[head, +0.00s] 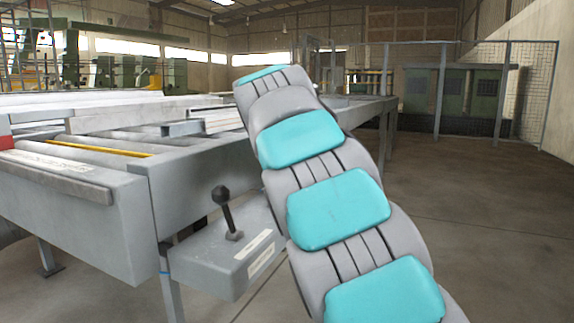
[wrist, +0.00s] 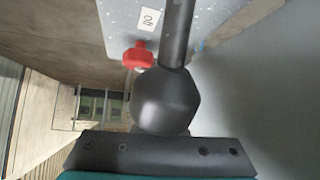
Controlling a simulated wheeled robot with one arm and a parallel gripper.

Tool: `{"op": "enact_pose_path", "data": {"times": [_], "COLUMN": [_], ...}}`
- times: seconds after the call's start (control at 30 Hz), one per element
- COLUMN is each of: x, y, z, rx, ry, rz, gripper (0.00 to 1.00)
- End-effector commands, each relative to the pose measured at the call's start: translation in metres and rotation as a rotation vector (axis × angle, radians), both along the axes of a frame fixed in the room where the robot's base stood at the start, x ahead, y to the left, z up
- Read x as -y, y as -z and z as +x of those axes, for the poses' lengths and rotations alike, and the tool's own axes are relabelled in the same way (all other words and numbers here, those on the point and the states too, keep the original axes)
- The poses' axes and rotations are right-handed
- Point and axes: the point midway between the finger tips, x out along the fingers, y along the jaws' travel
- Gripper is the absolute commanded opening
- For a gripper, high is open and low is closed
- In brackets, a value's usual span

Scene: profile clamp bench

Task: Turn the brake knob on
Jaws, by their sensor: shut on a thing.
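In the wrist view a dark bar of my gripper (wrist: 165,155) crosses the bottom, and a black ball knob (wrist: 167,101) lies against it. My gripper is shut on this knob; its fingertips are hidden. A black rod (wrist: 177,35) runs from the ball to the top edge. Beyond it a red knob (wrist: 137,57) stands at the edge of a speckled grey panel (wrist: 118,22). A small white label (wrist: 150,19) by it seems to read "Off". In the head view my teal and grey arm rises through the middle and hides my gripper.
A grey bench (head: 205,178) with metal profiles (head: 125,115) fills the left of the head view. A black-knobbed lever (head: 227,210) stands on a grey box (head: 222,262) at its front, left of my arm. Open floor (head: 490,220) lies to the right, before a mesh fence (head: 525,85).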

Motion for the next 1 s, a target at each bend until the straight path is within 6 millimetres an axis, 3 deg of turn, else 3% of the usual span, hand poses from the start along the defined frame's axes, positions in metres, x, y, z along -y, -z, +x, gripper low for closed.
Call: {"op": "enact_pose_path", "data": {"times": [0.77, 1.0], "x": [0.016, 0.012], "y": [0.001, -0.010], "z": [-0.007, -0.018], "rx": [0.000, 0.001], "ry": [0.002, 0.001], "rz": [-0.001, -0.001], "gripper": [0.00, 0.00]}}
